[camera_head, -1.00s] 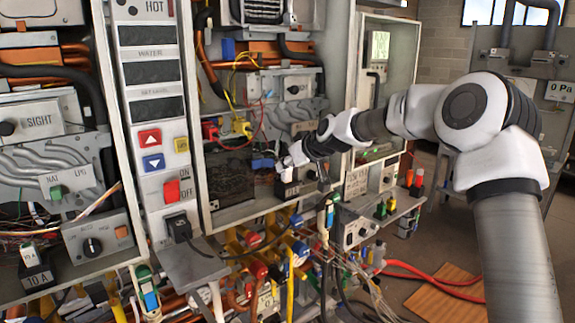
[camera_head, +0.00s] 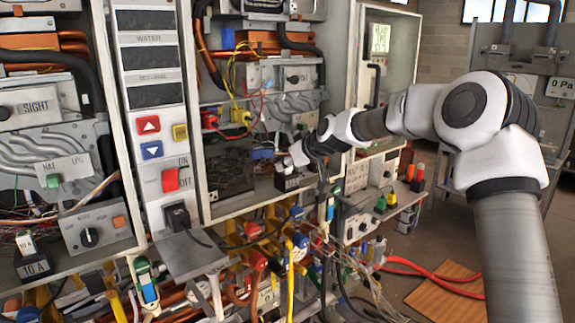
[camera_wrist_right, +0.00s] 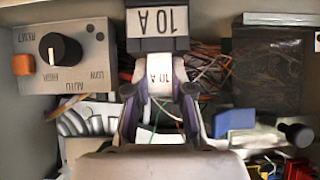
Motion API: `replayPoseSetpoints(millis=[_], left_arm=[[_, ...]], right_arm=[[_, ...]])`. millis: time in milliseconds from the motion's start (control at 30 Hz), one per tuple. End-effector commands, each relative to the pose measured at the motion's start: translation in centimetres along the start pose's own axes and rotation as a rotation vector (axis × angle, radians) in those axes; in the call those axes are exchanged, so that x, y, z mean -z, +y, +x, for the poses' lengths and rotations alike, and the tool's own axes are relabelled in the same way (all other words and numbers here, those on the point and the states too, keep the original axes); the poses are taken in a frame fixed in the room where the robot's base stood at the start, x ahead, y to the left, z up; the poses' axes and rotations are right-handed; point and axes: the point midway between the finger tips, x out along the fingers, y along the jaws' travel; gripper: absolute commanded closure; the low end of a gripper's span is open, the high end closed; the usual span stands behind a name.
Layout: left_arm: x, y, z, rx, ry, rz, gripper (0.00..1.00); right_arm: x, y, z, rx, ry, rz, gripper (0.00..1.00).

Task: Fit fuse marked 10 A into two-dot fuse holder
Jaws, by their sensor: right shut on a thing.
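My right gripper (camera_head: 291,163) reaches into the middle cabinet. In the right wrist view its fingers (camera_wrist_right: 158,100) are shut on a white fuse (camera_wrist_right: 157,70) marked 10 A. The fuse is right at a black block (camera_wrist_right: 158,27) with a white 10 A label; whether it is seated in it I cannot tell. In the head view this block (camera_head: 286,184) stands on the cabinet floor below the gripper. Another white fuse (camera_head: 26,242) marked 10 A stands on a black block (camera_head: 34,268) labelled 10 A in the left cabinet. I cannot make out a two-dot holder. My left gripper is not in view.
A control box with a black knob (camera_wrist_right: 60,48) and an orange button (camera_wrist_right: 23,65) shows in the wrist view, with loose wires behind the fingers. A blue part (camera_wrist_right: 235,122) lies to the right. Pipes and valves crowd the space below the cabinets.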

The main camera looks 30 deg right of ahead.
Motion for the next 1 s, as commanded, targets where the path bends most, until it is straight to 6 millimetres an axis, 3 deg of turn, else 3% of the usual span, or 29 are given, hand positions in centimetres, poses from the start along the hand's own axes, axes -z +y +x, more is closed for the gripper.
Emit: replayPoseSetpoints(millis=[133,167,200,233,667,767,1000], left_arm=[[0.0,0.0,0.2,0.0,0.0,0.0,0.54],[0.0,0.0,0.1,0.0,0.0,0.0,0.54],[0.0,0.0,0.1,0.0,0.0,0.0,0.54],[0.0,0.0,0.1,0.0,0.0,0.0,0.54],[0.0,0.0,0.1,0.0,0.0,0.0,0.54],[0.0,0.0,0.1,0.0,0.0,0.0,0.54],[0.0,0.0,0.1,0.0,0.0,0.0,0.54]], right_arm=[[-0.3,0.0,0.2,0.001,-0.003,0.0,1.0],[-0.3,0.0,0.2,0.001,-0.003,0.0,0.68],[-0.3,0.0,0.2,0.001,-0.003,0.0,0.54],[-0.3,0.0,0.2,0.001,-0.004,0.0,0.49],[-0.2,0.0,-0.4,0.002,-0.002,0.0,0.49],[-0.1,0.0,-1.9,0.002,0.0,0.0,0.49],[-0.1,-0.1,-8.1,0.003,0.003,-0.001,0.49]])
